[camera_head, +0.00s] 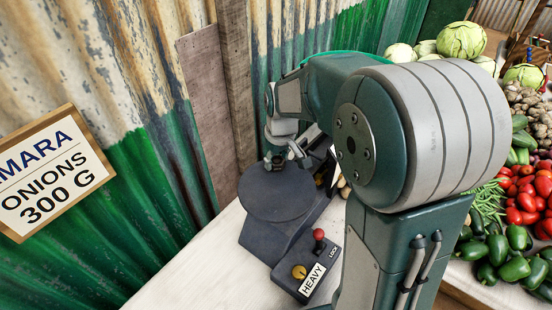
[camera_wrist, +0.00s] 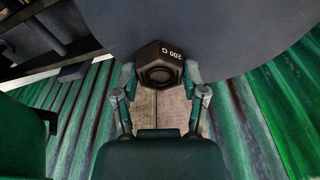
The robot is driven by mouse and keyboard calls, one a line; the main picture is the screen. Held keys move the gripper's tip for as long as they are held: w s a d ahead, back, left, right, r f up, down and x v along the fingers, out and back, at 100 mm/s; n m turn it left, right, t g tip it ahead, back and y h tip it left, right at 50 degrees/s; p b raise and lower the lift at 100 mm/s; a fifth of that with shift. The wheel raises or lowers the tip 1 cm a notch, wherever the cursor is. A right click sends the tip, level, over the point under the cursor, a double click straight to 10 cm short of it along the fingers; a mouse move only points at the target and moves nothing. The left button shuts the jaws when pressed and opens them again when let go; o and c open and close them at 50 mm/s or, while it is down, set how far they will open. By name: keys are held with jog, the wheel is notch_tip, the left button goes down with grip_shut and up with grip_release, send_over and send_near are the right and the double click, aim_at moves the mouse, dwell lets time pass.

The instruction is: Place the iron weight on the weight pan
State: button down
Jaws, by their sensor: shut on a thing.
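The iron weight (camera_wrist: 160,66) is a dark hexagonal block marked 200 G, held between the two fingers of my gripper (camera_wrist: 160,84) in the wrist view. The weight pan (camera_head: 277,197) is a dark grey round disc on the balance in the head view. It also shows in the wrist view (camera_wrist: 225,40), with the weight overlapping its edge. My gripper (camera_head: 282,160) is at the far edge of the pan in the head view, where the weight is small and partly hidden. I cannot tell whether the weight touches the pan.
A control box (camera_head: 306,268) labelled HEAVY, with a red-knobbed LOCK lever (camera_head: 319,236), stands in front of the balance. An onions sign (camera_head: 50,172) reads 300 G. Vegetables (camera_head: 508,240) fill the right side. My arm hides part of the balance. The white counter (camera_head: 205,262) is bare at left.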

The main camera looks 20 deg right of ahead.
aim_at(279, 165)
jog(key=shift+a, duration=0.2)
jog(key=shift+c, duration=0.7)
grip_release()
jog(key=shift+a+f, duration=0.1)
jog(key=shift+a, duration=0.15)
jog(key=shift+d, duration=0.1)
jog(key=shift+d, duration=0.2)
notch_tip(279, 165, up, 12)
jog(key=s, duration=0.2)
jog(key=s+m+t, duration=0.4)
jog(key=s, duration=1.5)
jog(key=shift+h, duration=0.3)
jog(key=shift+a, duration=0.1)
